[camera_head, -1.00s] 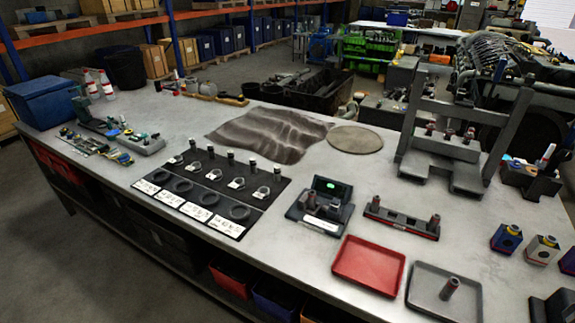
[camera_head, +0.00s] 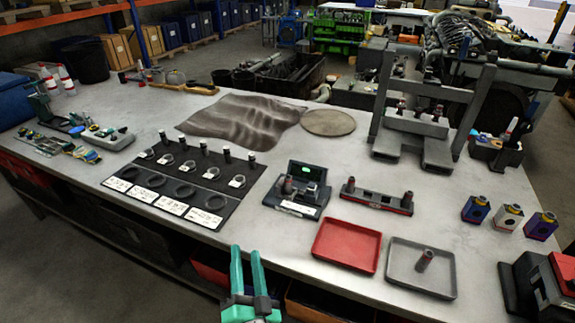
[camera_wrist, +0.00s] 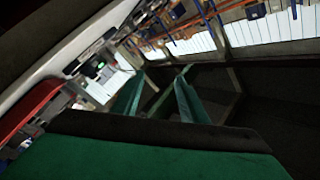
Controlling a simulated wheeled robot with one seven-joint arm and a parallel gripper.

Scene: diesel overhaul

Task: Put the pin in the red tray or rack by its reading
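A measuring device (camera_head: 300,197) with a lit green display (camera_head: 305,172) stands near the front of the bench; the reading is too small to make out. A dark brownish pin (camera_head: 288,186) stands upright on its left part. The dark rack (camera_head: 378,199) with a red edge, right of it, holds an upright pin (camera_head: 350,186) at its left end and another (camera_head: 407,199) at its right. The red tray (camera_head: 346,245) is empty. A grey tray (camera_head: 398,284) holds one pin (camera_head: 424,260). My teal gripper (camera_head: 246,250) is open and empty before the bench's front edge; its fingers (camera_wrist: 157,92) are apart in the wrist view.
A black mat (camera_head: 227,190) with rings, small cylinders and white cards lies left of the device. A grey press-like frame (camera_head: 425,120) is behind the rack. Bins sit under the bench front edge.

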